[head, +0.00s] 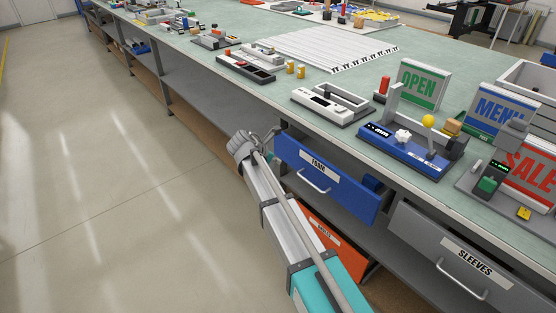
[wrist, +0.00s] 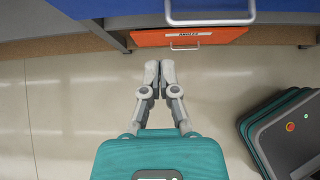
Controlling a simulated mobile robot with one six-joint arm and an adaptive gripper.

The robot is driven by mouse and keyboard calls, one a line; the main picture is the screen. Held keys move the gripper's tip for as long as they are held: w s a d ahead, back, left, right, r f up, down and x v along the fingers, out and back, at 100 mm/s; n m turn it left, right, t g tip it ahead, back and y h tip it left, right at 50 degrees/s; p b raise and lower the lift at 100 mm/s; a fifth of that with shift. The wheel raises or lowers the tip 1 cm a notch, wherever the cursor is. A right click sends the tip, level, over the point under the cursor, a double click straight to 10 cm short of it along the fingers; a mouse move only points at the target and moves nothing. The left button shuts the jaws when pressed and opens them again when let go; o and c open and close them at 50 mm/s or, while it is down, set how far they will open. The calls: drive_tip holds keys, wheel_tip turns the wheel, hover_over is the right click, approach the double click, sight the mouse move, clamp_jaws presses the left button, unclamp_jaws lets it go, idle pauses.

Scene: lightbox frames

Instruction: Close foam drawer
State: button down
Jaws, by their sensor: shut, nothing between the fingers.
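The foam drawer (head: 335,182) is blue with a white FOAM label and a silver handle (head: 313,183). It stands pulled out from under the bench top, with part of its inside visible on the right. In the wrist view its blue front (wrist: 125,21) and handle (wrist: 210,17) show at the top edge. My gripper (wrist: 159,66) is shut and empty, below and left of that handle in the wrist view and apart from it. In the head view the wrist end of my arm is left of the drawer; the fingertips are hard to make out there.
An orange drawer (head: 332,240), also seen in the wrist view (wrist: 188,37), sits below the blue one. A grey SLEEVES drawer (head: 462,262) stands to the right. The bench top (head: 290,90) carries signs and devices. The floor (head: 110,190) at left is clear.

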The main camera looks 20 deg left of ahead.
sight(293, 156)
drive_tip(key=shift+f, duration=0.15)
drive_tip(key=a+f+t+h+b, duration=0.4)
drive_tip(key=f+t+b, duration=0.4)
drive_tip(key=b, duration=1.3)
drive_tip(key=shift+s+a+b, duration=0.2)
drive_tip(key=shift+a+b, duration=0.1)
drive_tip(key=shift+a, duration=0.5)
drive_tip(key=x, duration=1.4)
drive_tip(key=shift+s+d, duration=0.1)
drive_tip(key=shift+d, duration=0.05)
